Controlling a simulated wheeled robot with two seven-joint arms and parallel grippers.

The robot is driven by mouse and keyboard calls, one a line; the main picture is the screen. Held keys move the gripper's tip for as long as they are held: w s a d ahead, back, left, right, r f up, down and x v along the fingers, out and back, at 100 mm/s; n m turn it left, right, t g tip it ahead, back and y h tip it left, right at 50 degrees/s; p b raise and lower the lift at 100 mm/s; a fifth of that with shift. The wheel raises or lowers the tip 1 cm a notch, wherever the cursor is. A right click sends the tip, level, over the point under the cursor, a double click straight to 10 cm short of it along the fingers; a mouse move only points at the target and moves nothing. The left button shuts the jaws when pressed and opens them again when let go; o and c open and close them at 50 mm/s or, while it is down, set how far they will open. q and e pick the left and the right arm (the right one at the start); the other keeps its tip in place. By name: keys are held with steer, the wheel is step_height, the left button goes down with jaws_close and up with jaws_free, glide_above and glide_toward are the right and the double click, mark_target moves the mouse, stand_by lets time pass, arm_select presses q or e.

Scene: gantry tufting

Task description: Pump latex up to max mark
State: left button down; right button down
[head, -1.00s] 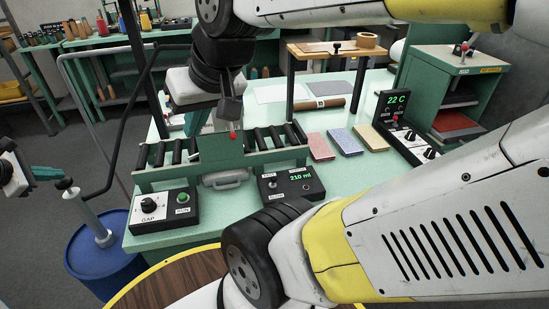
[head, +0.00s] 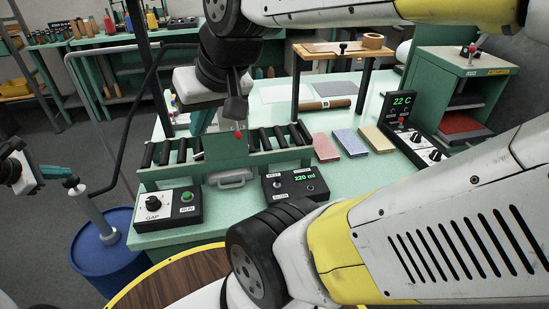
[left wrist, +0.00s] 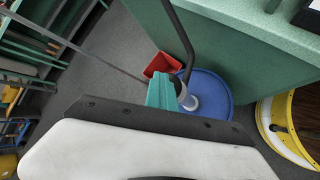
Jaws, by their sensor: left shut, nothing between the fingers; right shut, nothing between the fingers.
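A black box with a green display (head: 304,177) reads 220 ml. No max mark is visible.
The roller stand (head: 225,150) and a GAP control box (head: 168,207) sit on the green table (head: 225,226). Red, blue and yellow pads lie to the right, near a 22 C display (head: 402,100). A red bin (left wrist: 163,65) is behind the drum.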

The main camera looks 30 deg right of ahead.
mark_target(67, 181)
arm_select(q)
steer(key=shift+r, duration=1.65)
step_height(67, 181, up, 6)
steer(key=shift+r, duration=0.1)
stand_by(0.6)
steer(key=s+d+r+m+g, duration=0.1)
steer(key=s+d+r+m, duration=0.3)
steer(key=s, duration=0.3)
steer(key=s+d+r+m, duration=0.2)
steer(key=s+r+m, duration=0.2)
steer(key=s+r, duration=0.25)
steer(key=s+m+y, duration=0.4)
steer(key=s+m, duration=0.6)
steer(key=s, duration=0.9)
steer(key=shift+a+r+m+t, duration=0.25)
steer(key=shift+r+m+t, duration=0.05)
steer(key=shift+r+m, duration=0.15)
